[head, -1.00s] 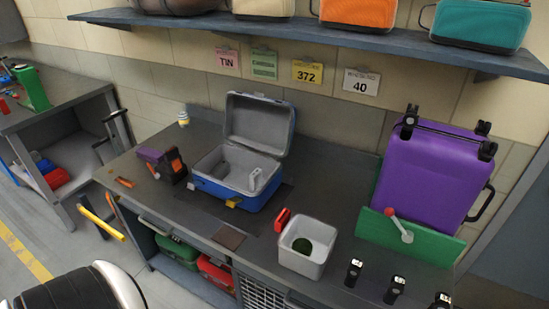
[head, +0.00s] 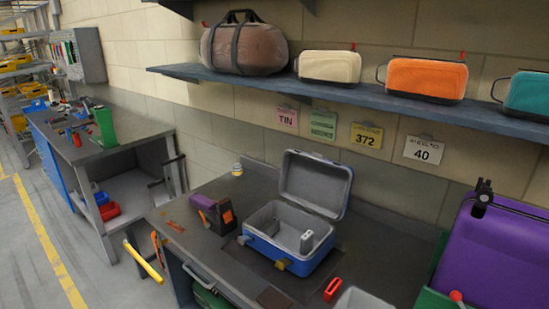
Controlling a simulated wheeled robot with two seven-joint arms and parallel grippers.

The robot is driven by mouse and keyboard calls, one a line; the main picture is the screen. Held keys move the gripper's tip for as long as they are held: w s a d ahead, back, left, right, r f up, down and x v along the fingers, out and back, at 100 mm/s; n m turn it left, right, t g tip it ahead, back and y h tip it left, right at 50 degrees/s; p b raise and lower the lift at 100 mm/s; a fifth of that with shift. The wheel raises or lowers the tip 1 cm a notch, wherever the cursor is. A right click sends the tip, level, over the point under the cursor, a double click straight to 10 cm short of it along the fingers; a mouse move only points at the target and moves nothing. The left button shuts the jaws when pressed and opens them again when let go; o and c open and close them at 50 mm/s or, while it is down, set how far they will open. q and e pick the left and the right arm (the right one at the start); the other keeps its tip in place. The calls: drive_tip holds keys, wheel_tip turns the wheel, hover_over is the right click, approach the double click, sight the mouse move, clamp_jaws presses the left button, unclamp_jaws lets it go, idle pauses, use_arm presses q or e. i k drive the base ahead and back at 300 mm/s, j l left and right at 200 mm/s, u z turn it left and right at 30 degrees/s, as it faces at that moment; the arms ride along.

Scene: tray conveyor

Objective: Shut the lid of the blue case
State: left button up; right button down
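The blue case (head: 296,255) stands on the dark workbench with its grey-lined lid (head: 315,183) raised open at the back. Its grey interior shows, with a small light grey item (head: 307,241) inside at the right. Yellowish latches (head: 282,264) sit on its front side. Neither of my grippers shows in the head view.
A purple and orange device (head: 214,213) stands left of the case. A red object (head: 333,289) and a light bin (head: 362,299) are at the front right. A purple suitcase (head: 494,248) stands at far right. A shelf (head: 330,90) with bags hangs above.

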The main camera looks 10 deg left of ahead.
sight(323, 186)
drive_tip(key=z, duration=0.4)
drive_tip(key=j+z, duration=0.15)
drive_tip(key=z, duration=0.6)
drive_tip(key=j+z, duration=0.15)
drive_tip(key=z, duration=0.25)
drive_tip(key=k+j+z, duration=0.1)
drive_tip(key=j+z, duration=0.2)
drive_tip(key=j, duration=0.15)
drive_tip(key=k+j+z, duration=0.1)
drive_tip(key=j+z, duration=0.2)
drive_tip(key=j, duration=0.15)
drive_tip(key=k+j+z, duration=0.25)
drive_tip(key=j, duration=0.15)
drive_tip(key=k+j+z, duration=0.15)
drive_tip(key=j+z, duration=0.15)
drive_tip(key=k+j+z, duration=0.3)
drive_tip(key=i+j, duration=0.05)
drive_tip(key=j, duration=0.05)
